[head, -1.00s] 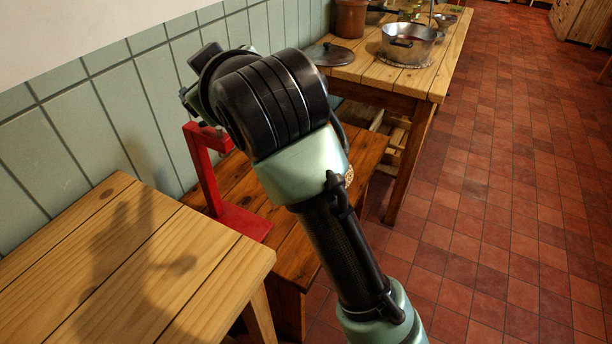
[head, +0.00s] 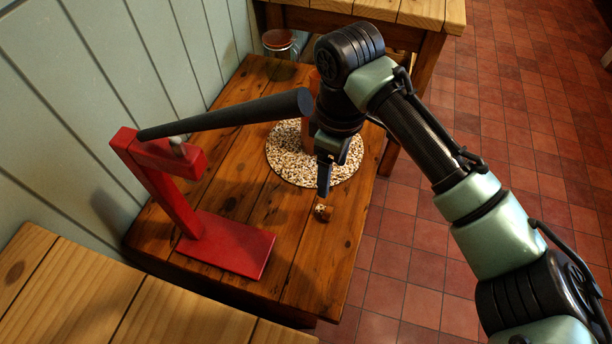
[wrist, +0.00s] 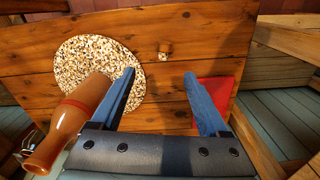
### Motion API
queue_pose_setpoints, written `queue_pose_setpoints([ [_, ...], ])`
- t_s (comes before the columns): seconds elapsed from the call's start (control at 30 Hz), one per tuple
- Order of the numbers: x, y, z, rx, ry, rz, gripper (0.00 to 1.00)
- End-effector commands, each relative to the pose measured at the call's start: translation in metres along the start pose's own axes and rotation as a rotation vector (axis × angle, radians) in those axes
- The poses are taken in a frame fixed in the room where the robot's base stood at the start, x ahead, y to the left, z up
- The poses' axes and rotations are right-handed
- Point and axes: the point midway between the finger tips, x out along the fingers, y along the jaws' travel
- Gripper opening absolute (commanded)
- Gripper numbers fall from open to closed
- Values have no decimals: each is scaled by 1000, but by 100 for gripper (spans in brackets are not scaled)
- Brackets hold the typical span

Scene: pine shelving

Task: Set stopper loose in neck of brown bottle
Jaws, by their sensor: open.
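The stopper (head: 322,212), a small brown cork-like piece, lies on the low wooden bench. In the wrist view the stopper (wrist: 164,50) is ahead of and between my fingertips, with nothing gripped. The brown bottle (head: 308,132) stands on a round speckled mat (head: 284,160), partly hidden behind my arm. In the wrist view the bottle (wrist: 72,122) is left of my gripper, its neck pointing toward the lower left. My gripper (head: 325,192) points down just above the stopper, and seems apart from it. In the wrist view my gripper (wrist: 158,76) is open and empty.
A red stand (head: 225,243) with a long black lever (head: 225,115) reaching over the bench stands at the left. A higher wooden table (head: 360,10) stands behind. Bare bench lies around the stopper.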

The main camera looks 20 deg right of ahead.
Motion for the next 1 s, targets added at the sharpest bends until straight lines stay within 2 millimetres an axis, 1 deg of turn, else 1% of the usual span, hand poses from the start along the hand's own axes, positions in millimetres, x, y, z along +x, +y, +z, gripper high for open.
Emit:
queue_pose_setpoints([
  [0.03,3,0,4,4,-8,-5,78],
  [0.17,20,0,6,5,-13,-10,78],
  [0.3,48,-1,6,5,-13,-10,78],
  [0.4,64,-1,6,5,-12,-9,78],
  [0.5,75,-1,6,5,-11,-8,78],
  [0.67,84,-2,6,4,-11,-7,78],
  [0.9,120,-9,6,4,-11,-7,78],
  [1.0,129,-10,6,4,-11,-7,78],
])
